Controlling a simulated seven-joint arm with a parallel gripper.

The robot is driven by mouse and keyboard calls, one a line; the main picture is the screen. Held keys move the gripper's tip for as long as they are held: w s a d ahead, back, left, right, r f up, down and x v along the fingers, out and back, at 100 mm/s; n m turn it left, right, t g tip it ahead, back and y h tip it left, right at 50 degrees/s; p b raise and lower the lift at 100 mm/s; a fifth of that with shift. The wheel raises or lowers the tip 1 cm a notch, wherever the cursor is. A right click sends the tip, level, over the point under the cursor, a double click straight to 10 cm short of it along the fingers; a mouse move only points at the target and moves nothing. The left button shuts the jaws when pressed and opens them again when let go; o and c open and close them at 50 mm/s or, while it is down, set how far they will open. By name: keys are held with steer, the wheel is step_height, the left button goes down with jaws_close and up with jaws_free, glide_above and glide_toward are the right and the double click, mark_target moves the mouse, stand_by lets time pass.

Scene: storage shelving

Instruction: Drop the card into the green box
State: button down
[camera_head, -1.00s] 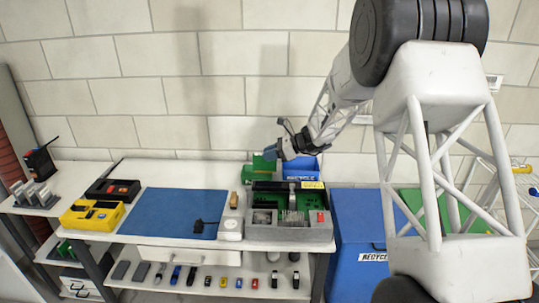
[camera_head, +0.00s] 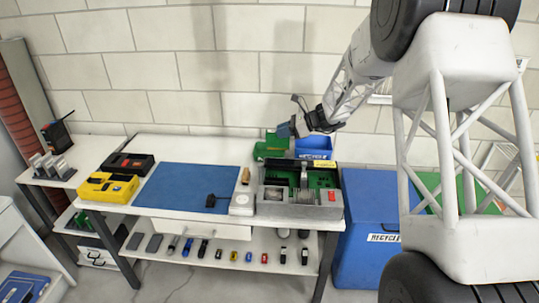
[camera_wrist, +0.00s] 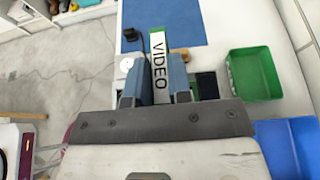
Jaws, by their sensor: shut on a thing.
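My gripper (camera_wrist: 154,85) is shut on the card (camera_wrist: 158,62), a slim white piece with a green edge and the word VIDEO. The card stands between the two blue fingers in the wrist view. In the head view my gripper (camera_head: 287,129) is above and beside the green box, and the card cannot be made out. The green box (camera_head: 268,150) stands at the back of the table, left of a blue recycle box. In the wrist view the open green box (camera_wrist: 236,78) is to the right of the card, apart from it, and looks empty.
The blue recycle box (camera_head: 320,155) adjoins the green box. A grey case with green boards (camera_head: 330,210) is in front of them. A blue mat (camera_head: 186,187), yellow case (camera_head: 107,187) and black case (camera_head: 126,162) lie to the left. A large blue bin (camera_head: 368,220) stands right of the table.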

steer(key=shift+w, duration=0.1)
steer(key=w+a+f, duration=0.1)
steer(key=w+f, duration=0.2)
steer(key=w, duration=0.7)
steer(key=w+a+f, duration=0.2)
steer(key=w+f, duration=0.1)
steer(key=w, duration=0.8)
steer(key=shift+f, duration=0.15)
steer(key=shift+w+a+f, duration=0.1)
steer(key=shift+f, duration=0.05)
steer(key=shift+f, duration=2.85)
steer(key=c, duration=1)
jaws_free()
steer(key=shift+o, duration=0.2)
